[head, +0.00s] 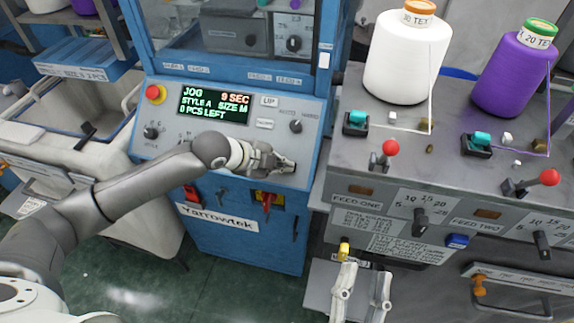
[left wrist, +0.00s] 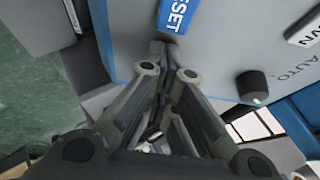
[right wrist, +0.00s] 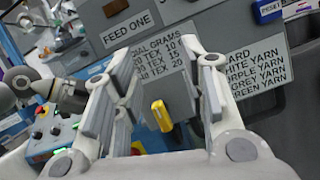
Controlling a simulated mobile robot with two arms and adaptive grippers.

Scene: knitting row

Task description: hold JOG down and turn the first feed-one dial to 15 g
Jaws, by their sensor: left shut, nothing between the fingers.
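My left gripper (head: 288,166) is shut and empty, its fingertips at the lower right of the machine's sloped control panel (head: 215,148). In the left wrist view the closed tips (left wrist: 163,50) are just below a blue RESET label (left wrist: 172,16). No JOG button can be made out. The screen (head: 215,104) reads JOG, 9 SEC. The first feed-one dial (head: 421,222) is dark, under marks 5, 10, 15, 20; its exact setting is unclear. My right gripper (head: 364,275) is open, below and left of that dial. In the right wrist view a yellow knob (right wrist: 161,115) shows between its fingers.
A feed-one red-balled lever (head: 390,149) and a white 30 TEX cone (head: 408,60) are above. A purple 20 TEX cone (head: 513,75) and feed-two dial (head: 542,244) are at right. A blue button (head: 457,241) is between the dials. A red emergency button (head: 154,93) is left of the screen.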

